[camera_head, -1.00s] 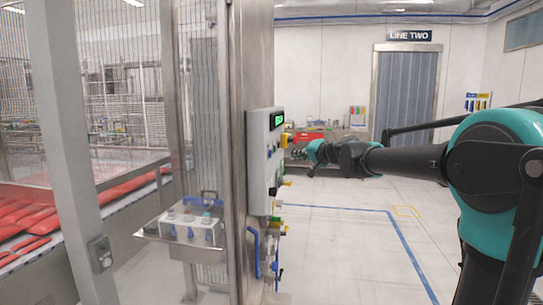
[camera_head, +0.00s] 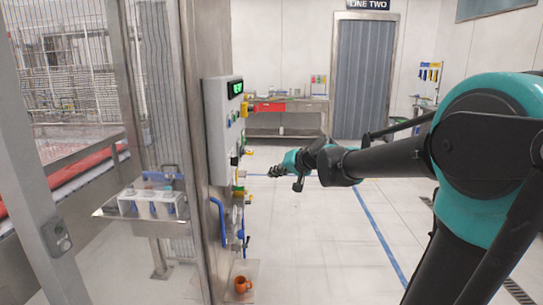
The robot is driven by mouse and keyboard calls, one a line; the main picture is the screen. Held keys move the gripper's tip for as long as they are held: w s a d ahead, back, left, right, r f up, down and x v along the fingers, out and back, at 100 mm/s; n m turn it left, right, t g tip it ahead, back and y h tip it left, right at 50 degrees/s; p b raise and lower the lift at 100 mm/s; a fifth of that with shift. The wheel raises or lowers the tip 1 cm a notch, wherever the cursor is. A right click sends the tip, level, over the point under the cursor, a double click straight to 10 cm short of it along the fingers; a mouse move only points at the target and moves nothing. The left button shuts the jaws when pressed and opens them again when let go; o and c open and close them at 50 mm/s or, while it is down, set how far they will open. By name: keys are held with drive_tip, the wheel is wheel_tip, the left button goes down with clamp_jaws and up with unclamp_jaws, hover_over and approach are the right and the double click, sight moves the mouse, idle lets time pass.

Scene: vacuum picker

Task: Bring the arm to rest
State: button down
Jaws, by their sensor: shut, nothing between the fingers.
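My arm, dark grey with teal joints, reaches in from the right side of the head view. Its end, my gripper (camera_head: 273,172), points left toward the control panel and is small in the picture. The fingers look closed with nothing held. The gripper is in the open room to the right of the control panel (camera_head: 221,135), with a visible gap between them in the picture. How far apart they are in depth I cannot tell.
A steel post (camera_head: 203,230) carries the panel, with coloured knobs and valves on its right side. A tray with bottles (camera_head: 153,203) hangs left of it. An orange fitting (camera_head: 242,284) is low down. A workbench (camera_head: 290,105) stands behind.

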drive_tip(key=s+d+f+g+h, duration=0.2)
drive_tip(key=s+d+f+h, duration=0.2)
drive_tip(key=s+d+f, duration=0.6)
drive_tip(key=s+d+f+g+h, duration=0.2)
drive_tip(key=s+d+f+h, duration=0.2)
drive_tip(key=s+d+f, duration=0.6)
drive_tip(key=s+f, duration=0.6)
drive_tip(key=s, duration=0.1)
drive_tip(key=shift+n, duration=0.3)
